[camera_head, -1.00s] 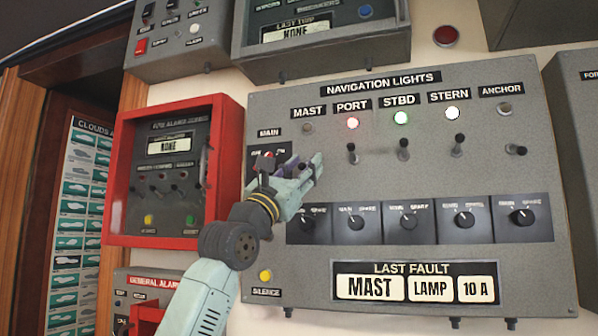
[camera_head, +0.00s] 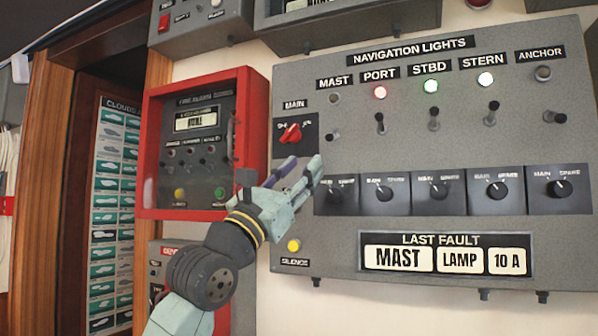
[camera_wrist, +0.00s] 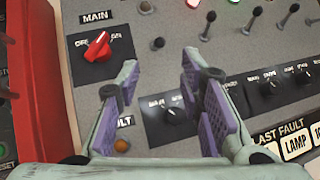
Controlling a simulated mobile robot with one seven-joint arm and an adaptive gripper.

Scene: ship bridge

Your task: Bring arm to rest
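My gripper (camera_head: 300,178) is in front of the lower left of the grey navigation lights panel (camera_head: 480,235), below the red main switch (camera_head: 291,133). In the wrist view my gripper (camera_wrist: 165,85) has its purple-padded fingers apart with nothing between them. The mast rotary knob (camera_wrist: 174,115) shows behind the gap, and I cannot tell whether a finger touches the panel. The main switch also shows in the wrist view (camera_wrist: 98,47). The port, stbd and stern lamps are lit; the mast lamp (camera_head: 334,98) and anchor lamp (camera_head: 543,73) look dark.
A red-framed fire alarm box (camera_head: 258,130) stands out from the wall left of the panel. A yellow silence button (camera_head: 293,245) is under my gripper. The fault display (camera_head: 445,258) reads MAST LAMP 10 A. A wooden doorway (camera_head: 55,170) is at the far left.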

